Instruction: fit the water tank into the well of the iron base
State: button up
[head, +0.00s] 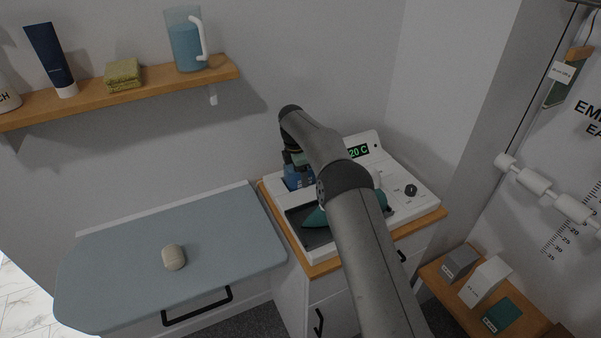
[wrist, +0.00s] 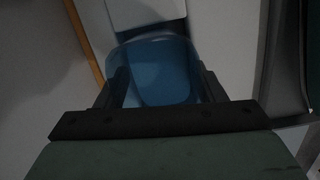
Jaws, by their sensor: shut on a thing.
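The water tank (wrist: 160,75) is blue and see-through. In the wrist view it sits between the two dark fingers of my gripper (wrist: 162,88), which is shut on it. In the head view a blue part of the tank (head: 297,177) shows below my wrist, over the left back of the iron base (head: 405,205). The base is white with a green display and a dark knob, and stands on a wood-topped cabinet. A green iron (head: 316,218) lies on it, partly behind my arm. My arm hides the well, so I cannot tell whether the tank touches it.
A grey-blue board (head: 120,260) with a beige oval object (head: 174,257) is to the left. A wall shelf (head: 110,95) holds a jug (head: 186,45), a sponge (head: 124,75) and a tube (head: 50,60). Boxes (head: 485,280) stand on a low shelf at right.

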jog(key=o, duration=1.2)
jog(key=shift+s+f, duration=0.2)
jog(key=shift+f, duration=0.55)
jog(key=shift+c, duration=0.2)
jog(key=shift+f, duration=0.1)
notch_tip(320, 180, up, 14)
jog(key=a, duration=0.1)
jog(key=s+d+r+m, duration=0.5)
jog(key=s+d+r, duration=0.2)
jog(key=r, duration=0.2)
jog(key=s+d+r+m, duration=0.1)
jog(key=s+d+m, duration=0.5)
jog(key=s, duration=0.6)
jog(key=s+d+m, duration=0.6)
jog(key=s, duration=0.7)
jog(key=s+d+f+m, duration=0.1)
jog(key=s+f+m, duration=0.2)
jog(key=s, duration=0.4)
jog(key=s+d+f+m+y, duration=0.1)
jog(key=s+f, duration=0.3)
jog(key=s, duration=0.4)
jog(key=shift+d+m+t, duration=0.3)
jog(key=shift+d+m, duration=0.2)
jog(key=shift+m, duration=0.4)
